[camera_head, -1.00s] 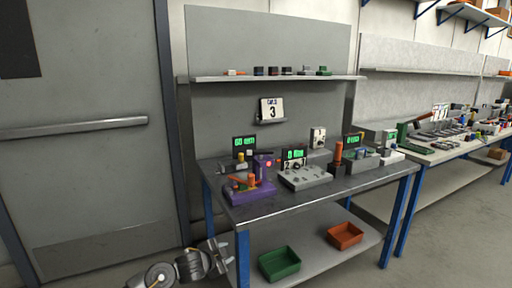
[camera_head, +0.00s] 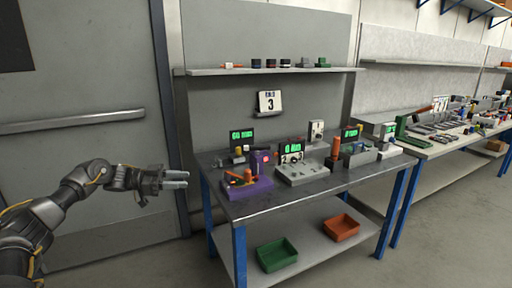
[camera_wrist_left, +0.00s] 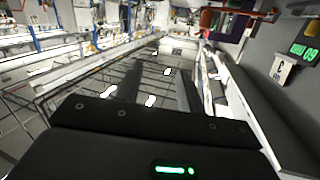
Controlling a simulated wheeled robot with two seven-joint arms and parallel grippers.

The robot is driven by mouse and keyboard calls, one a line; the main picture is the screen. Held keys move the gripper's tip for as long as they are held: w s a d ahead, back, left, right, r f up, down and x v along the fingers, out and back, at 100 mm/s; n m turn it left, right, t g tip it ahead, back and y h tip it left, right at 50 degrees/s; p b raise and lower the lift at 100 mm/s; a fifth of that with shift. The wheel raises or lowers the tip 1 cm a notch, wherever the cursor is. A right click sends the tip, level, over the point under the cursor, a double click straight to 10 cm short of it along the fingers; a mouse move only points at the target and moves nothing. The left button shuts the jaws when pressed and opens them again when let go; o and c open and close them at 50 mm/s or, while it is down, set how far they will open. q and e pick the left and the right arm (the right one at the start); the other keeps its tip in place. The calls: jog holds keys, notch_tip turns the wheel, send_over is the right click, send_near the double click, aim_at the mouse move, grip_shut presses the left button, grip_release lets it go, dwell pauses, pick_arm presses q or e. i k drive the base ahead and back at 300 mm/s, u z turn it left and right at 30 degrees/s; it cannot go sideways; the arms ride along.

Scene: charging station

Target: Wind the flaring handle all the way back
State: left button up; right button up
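A purple device (camera_head: 250,188) stands at the left front of the workbench, with an orange handle (camera_head: 238,179) on it; I take this as the flaring tool. The handle's exact angle is too small to tell. My left gripper (camera_head: 187,179) is left of the bench, about level with its top, fingers pointing right towards the purple device. The fingers are apart with nothing between them. The left wrist view shows the two dark fingers (camera_wrist_left: 155,90) blurred. My right gripper is not in view.
The grey workbench (camera_head: 300,200) also holds a grey block with knobs (camera_head: 303,173), an orange-topped post (camera_head: 335,148) and green displays (camera_head: 241,135). A shelf (camera_head: 270,71) runs above. A green bin (camera_head: 277,254) and an orange bin (camera_head: 341,227) sit below.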

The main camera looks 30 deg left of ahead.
aim_at(257, 148)
jog(key=i, duration=0.9)
